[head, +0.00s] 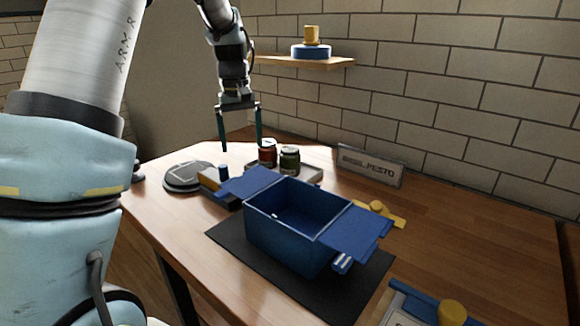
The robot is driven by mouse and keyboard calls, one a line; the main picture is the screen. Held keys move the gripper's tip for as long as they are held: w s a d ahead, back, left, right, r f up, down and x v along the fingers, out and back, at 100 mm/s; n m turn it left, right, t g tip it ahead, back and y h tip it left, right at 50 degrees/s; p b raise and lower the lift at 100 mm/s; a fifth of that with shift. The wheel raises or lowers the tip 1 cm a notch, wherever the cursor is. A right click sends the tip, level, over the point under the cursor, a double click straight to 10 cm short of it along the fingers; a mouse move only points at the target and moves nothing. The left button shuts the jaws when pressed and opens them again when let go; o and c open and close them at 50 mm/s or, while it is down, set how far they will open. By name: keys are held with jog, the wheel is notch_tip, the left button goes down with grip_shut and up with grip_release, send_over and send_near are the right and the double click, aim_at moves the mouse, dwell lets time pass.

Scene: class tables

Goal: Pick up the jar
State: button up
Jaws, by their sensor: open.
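Two small jars with pale lids stand side by side on a light tray (313,170) at the back of the table. One is a red jar (267,154) on the left, the other a dark green jar (290,161) on the right. My gripper (241,147) points down with its two thin fingers apart and nothing between them. In the picture it is just left of the red jar, and its right fingertip appears next to that jar. I cannot tell how far apart in depth they are.
An open blue box (270,230) with flaps out stands on a black mat (235,240) in front of the jars. A "BASIL PESTO" sign (370,166) stands behind, right. Dark round discs (188,177) lie left. A wall shelf (300,62) is above. The right tabletop is mostly clear.

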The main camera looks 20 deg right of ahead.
send_over(293, 150)
jog(key=shift+w+a+r+b, duration=0.2)
jog(key=shift+w+a+b, duration=0.05)
jog(key=shift+b, duration=0.1)
jog(key=shift+s+d+f+m, duration=0.1)
jog(key=shift+d+f+m, duration=0.1)
jog(key=shift+d+m, duration=0.1)
notch_tip(293, 150, down, 5)
jog(key=shift+p, duration=0.6)
jog(key=shift+w+a+f+p, duration=0.15)
jog(key=shift+f+p, duration=0.45)
jog(key=shift+f, duration=0.75)
jog(key=shift+w+a+f+p, duration=0.15)
jog(key=shift+f+p, duration=0.45)
jog(key=shift+f, duration=0.7)
jog(key=shift+c, duration=0.4)
grip_shut()
jog(key=shift+r, duration=0.1)
